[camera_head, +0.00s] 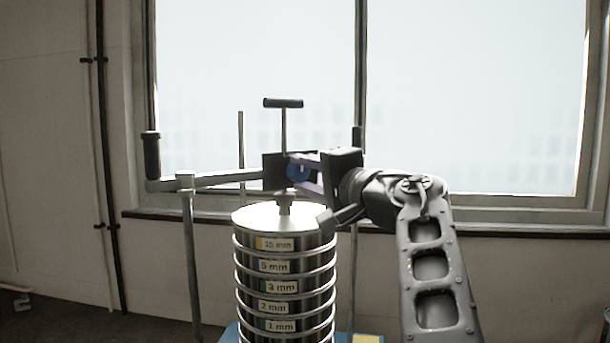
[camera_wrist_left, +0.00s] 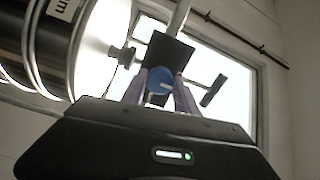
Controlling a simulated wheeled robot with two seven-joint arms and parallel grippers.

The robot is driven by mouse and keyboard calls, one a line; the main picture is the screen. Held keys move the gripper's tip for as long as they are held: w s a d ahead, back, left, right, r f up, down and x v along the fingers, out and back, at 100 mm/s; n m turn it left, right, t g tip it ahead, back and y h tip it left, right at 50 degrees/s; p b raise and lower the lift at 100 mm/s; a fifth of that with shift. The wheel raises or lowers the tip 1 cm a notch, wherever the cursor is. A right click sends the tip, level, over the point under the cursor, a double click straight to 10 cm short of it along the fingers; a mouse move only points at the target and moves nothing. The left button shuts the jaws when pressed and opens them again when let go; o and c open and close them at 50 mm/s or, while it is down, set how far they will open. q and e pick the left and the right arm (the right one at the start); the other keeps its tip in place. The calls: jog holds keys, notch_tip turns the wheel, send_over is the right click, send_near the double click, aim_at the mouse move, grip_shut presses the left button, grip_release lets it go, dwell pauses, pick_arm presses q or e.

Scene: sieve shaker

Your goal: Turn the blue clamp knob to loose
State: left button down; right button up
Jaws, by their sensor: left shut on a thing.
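The blue clamp knob (camera_head: 299,173) sits on a dark block (camera_head: 274,168) of the clamp bar, above the sieve stack. My left gripper (camera_head: 305,165) reaches it from the right, and its purple fingers are shut on the knob, hiding part of it. In the left wrist view the blue knob (camera_wrist_left: 158,86) shows between the two purple fingers (camera_wrist_left: 158,92). A T-handled spindle (camera_head: 284,125) rises above the block, and its foot meets the lid below. Whether the knob is tight or loose cannot be told. My right gripper is not in view.
The metal sieve stack (camera_head: 284,292), with several mm labels, stands below. The clamp bar (camera_head: 228,179) runs left to an upright black handle (camera_head: 151,156). A post (camera_head: 192,262) stands left of the stack. A window (camera_head: 470,90) is behind.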

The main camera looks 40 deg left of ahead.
pick_arm(q)
jog(key=c, duration=0.9)
grip_release()
jog(key=shift+c, duration=0.2)
jog(key=b+v, duration=0.1)
jog(key=v, duration=0.6)
jog(key=shift+d, duration=0.4)
jog(key=shift+s+f, duration=0.1)
